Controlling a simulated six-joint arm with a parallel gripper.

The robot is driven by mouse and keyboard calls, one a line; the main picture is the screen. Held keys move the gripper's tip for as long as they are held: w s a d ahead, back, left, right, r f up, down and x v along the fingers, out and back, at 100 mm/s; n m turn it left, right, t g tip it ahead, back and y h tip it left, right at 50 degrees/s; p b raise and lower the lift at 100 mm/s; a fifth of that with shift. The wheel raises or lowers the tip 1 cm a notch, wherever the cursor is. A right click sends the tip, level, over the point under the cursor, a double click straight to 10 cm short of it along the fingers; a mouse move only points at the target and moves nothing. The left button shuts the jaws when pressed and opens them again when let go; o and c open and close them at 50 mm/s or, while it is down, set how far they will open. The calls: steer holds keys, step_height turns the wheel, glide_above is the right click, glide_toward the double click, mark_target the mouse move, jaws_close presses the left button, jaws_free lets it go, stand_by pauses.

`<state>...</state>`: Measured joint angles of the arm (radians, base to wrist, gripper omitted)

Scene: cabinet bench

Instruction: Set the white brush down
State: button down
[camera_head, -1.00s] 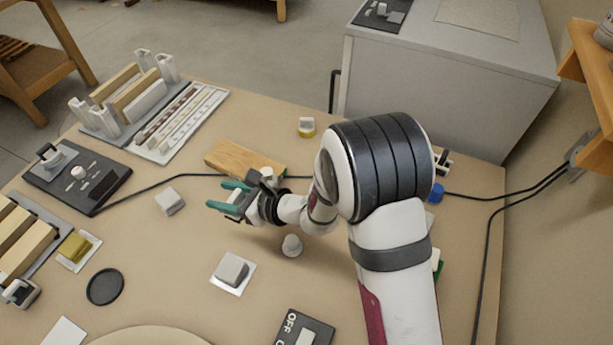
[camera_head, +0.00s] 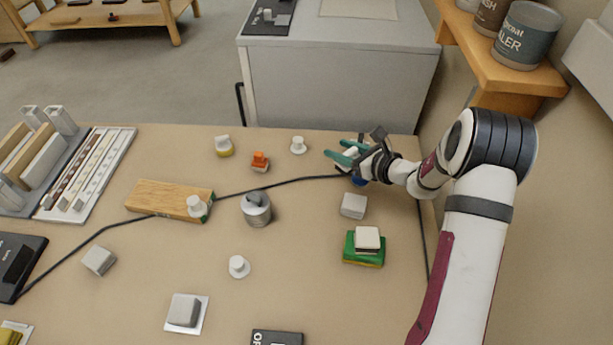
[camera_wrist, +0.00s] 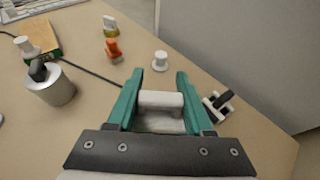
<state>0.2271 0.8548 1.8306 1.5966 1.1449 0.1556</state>
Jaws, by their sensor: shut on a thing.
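My gripper (camera_head: 340,158) has teal fingers and is over the back right part of the bench. It is shut on the white brush (camera_wrist: 160,102), which shows as a pale, blocky piece between the fingers in the wrist view. In the head view the brush is small and partly hidden by the fingers. My gripper also shows in the wrist view (camera_wrist: 157,80). Bench top shows below and ahead of the held brush; I cannot tell the exact height.
A white knob (camera_head: 298,146), an orange piece (camera_head: 260,161) and a yellow-based piece (camera_head: 223,146) stand left of my gripper. A grey canister (camera_head: 256,210) and wooden board (camera_head: 165,198) are farther left. A black-and-white item (camera_wrist: 217,105) is close right. Bare bench lies around the knob.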

glide_above(302, 176)
steer(key=f, duration=0.5)
steer(key=shift+d+f, duration=0.3)
steer(key=shift+d, duration=0.05)
steer(key=shift+w+a+f, duration=0.1)
steer(key=shift+a+f, duration=0.1)
steer(key=shift+f, duration=0.9)
steer(key=shift+a+f, duration=0.15)
steer(key=shift+f, duration=0.95)
steer(key=shift+c, duration=1.4)
jaws_free()
steer(key=shift+f, duration=0.15)
